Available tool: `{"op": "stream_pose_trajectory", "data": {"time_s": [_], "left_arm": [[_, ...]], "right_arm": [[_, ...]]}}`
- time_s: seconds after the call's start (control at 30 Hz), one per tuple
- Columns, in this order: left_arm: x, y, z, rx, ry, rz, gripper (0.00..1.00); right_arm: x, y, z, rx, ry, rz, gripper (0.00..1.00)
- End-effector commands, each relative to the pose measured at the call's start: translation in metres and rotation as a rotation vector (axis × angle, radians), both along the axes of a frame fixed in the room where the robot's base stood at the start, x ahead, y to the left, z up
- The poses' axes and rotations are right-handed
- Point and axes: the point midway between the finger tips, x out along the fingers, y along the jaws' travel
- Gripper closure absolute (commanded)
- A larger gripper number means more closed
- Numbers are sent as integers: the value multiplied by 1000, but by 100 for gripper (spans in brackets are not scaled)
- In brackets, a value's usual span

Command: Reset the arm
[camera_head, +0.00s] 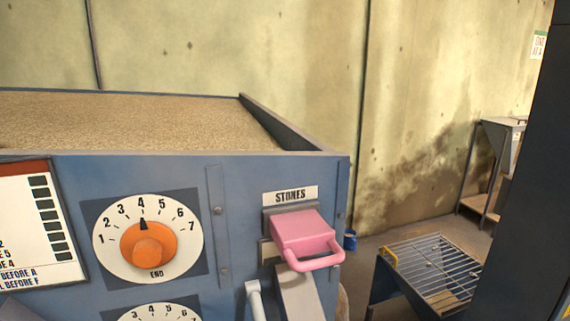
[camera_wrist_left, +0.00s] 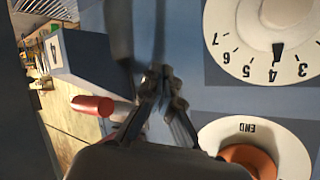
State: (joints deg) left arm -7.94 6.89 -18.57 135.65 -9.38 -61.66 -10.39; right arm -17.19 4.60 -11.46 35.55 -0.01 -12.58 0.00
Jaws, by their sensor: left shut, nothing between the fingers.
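My left gripper (camera_wrist_left: 150,72) shows in the left wrist view, its dark fingers together with nothing between them. It is in front of the blue machine panel, left of the dials in that upside-down picture. I cannot pick it out in the head view. My right gripper is in neither view. In the head view the upper dial (camera_head: 113,262) has an orange knob (camera_head: 148,245), its pointer at 4. A pink handle (camera_head: 303,232) sits under the STONES label (camera_head: 290,196).
The blue machine (camera_head: 240,180) holds a bin of gravel (camera_head: 130,118). A lower dial (camera_head: 160,312) is cut off by the frame. A metal grate (camera_head: 435,265) stands at right. A red cylinder (camera_wrist_left: 92,106) shows near my left gripper in the wrist view.

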Motion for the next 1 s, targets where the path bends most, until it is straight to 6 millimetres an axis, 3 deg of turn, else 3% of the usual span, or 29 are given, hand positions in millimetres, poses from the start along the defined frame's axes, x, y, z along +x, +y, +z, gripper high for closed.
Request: {"op": "stream_pose_trajectory", "data": {"time_s": [0.03, 0.1, 0.2, 0.4, 0.57, 0.6, 0.87, 1.0], "left_arm": [[-23, 12, -32, -22, 119, 38, 100], [-53, 26, -66, -47, 263, 86, 100], [-94, 42, -101, -73, 433, 147, 100], [-168, 64, -144, -102, 695, 246, 100], [-222, 76, -165, -113, 869, 315, 100], [-213, 75, -186, -112, 863, 311, 100], [-200, 71, -288, -102, 891, 308, 100], [-202, 71, -363, -95, 916, 305, 100]], "right_arm": [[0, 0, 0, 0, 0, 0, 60], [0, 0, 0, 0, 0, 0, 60], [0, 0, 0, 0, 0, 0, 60], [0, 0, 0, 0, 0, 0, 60], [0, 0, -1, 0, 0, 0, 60], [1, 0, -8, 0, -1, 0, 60], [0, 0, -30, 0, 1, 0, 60], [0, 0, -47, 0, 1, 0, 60]]}}
